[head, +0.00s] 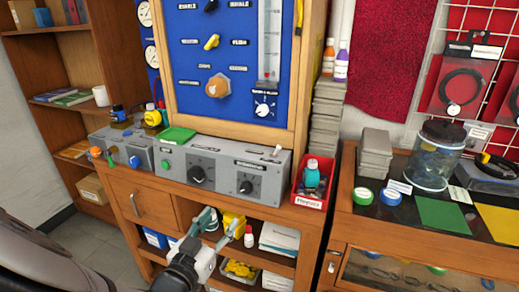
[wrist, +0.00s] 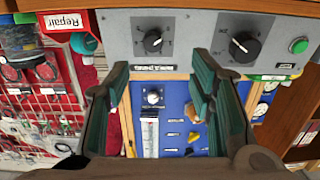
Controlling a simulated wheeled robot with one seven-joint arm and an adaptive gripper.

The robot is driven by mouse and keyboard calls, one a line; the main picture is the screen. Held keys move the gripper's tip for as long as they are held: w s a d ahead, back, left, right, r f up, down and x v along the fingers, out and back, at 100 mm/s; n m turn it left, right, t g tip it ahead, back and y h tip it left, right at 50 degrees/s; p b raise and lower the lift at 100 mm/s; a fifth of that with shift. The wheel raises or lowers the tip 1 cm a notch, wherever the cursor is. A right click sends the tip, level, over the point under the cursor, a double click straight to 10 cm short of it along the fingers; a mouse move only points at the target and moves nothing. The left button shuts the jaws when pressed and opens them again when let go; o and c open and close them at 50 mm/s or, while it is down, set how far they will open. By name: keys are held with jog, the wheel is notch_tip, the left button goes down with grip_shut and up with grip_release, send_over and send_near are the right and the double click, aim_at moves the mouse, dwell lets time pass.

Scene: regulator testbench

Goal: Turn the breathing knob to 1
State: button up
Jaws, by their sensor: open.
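A grey control box stands on the wooden bench, with two black dial knobs on its front. The right knob (head: 245,187) sits under a dark label too small to read surely; it shows in the upside-down wrist view (wrist: 153,41). The left knob (head: 197,174) is larger in the wrist view (wrist: 240,47). I cannot tell which label says breathing, or read the settings. My gripper (head: 222,215) is in front of the bench, below the box in the head view. Its green fingers are apart and empty in the wrist view (wrist: 160,72), touching neither knob.
A blue panel (head: 185,105) with valves and a small white dial (head: 264,107) rises behind the box. A red repair bin (head: 310,192) stands right of the box. Open shelves with bottles and boxes lie below, and a second bench (head: 345,225) stands at right.

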aim_at(245, 189)
jog(key=shift+t+h, duration=0.3)
jog(key=shift+t, duration=0.1)
jog(key=x, duration=0.8)
jog(key=d+b+x, duration=0.1)
jog(key=x, duration=0.4)
jog(key=shift+s+a, duration=0.1)
jog(key=shift+s, duration=0.1)
jog(key=c, duration=1.2)
